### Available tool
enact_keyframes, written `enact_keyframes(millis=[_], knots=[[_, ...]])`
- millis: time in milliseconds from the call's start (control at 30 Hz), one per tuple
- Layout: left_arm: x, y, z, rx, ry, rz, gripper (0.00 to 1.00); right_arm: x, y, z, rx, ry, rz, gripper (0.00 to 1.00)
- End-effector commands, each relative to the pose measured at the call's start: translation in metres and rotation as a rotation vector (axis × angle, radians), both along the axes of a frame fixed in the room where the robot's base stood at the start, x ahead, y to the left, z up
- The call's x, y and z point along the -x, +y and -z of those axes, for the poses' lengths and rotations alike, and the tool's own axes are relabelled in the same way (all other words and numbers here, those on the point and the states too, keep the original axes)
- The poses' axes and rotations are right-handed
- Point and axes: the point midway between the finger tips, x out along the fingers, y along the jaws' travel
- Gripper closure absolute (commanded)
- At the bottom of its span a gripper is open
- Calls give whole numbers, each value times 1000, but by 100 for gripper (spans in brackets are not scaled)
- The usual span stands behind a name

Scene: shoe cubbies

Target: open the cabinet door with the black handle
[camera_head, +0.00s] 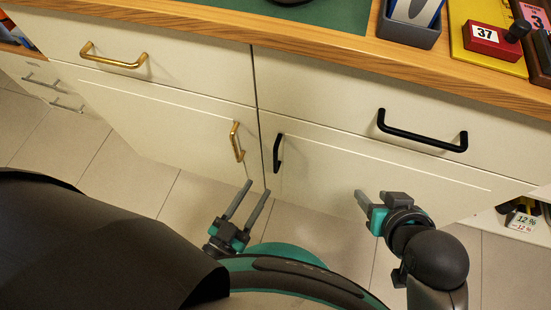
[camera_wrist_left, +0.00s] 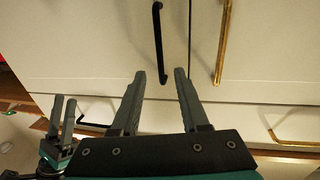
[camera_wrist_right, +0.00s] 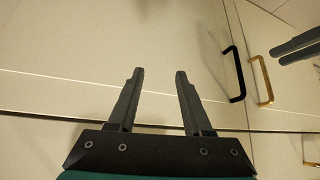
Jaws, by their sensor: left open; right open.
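The cream cabinet door (camera_head: 350,180) at lower right has an upright black handle (camera_head: 278,153) near its left edge. The door looks shut. My left gripper (camera_head: 257,189) is open and empty, just below and left of this handle in the head view. In the left wrist view, the end of the black handle (camera_wrist_left: 158,45) appears between the tips of my left gripper (camera_wrist_left: 160,76); the depth gap is unclear. My right gripper (camera_head: 372,196) is open in front of the door's middle. In the right wrist view the black handle (camera_wrist_right: 237,75) is right of my right gripper (camera_wrist_right: 160,73).
A drawer with a horizontal black handle (camera_head: 422,138) is above the door. The left door has an upright brass handle (camera_head: 236,142), and a brass drawer handle (camera_head: 113,60) is above it.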

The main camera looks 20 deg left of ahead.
Motion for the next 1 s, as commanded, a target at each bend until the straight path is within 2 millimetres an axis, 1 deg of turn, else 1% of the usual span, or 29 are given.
enact_keyframes(millis=[33,200,600,800,1000], knots=[[-9,-2,1,2,-4,-1,55,-2,4,3,-12,-24,-6,50],[-32,-8,1,1,-3,0,55,-12,16,4,-53,-111,-20,50],[-77,-18,1,1,-1,0,55,-26,43,-1,-158,-313,-46,50],[-93,-22,1,1,0,-1,55,-28,52,-5,-200,-393,-50,50],[-100,-23,0,0,1,0,55,-29,56,-8,-222,-431,-52,50]])
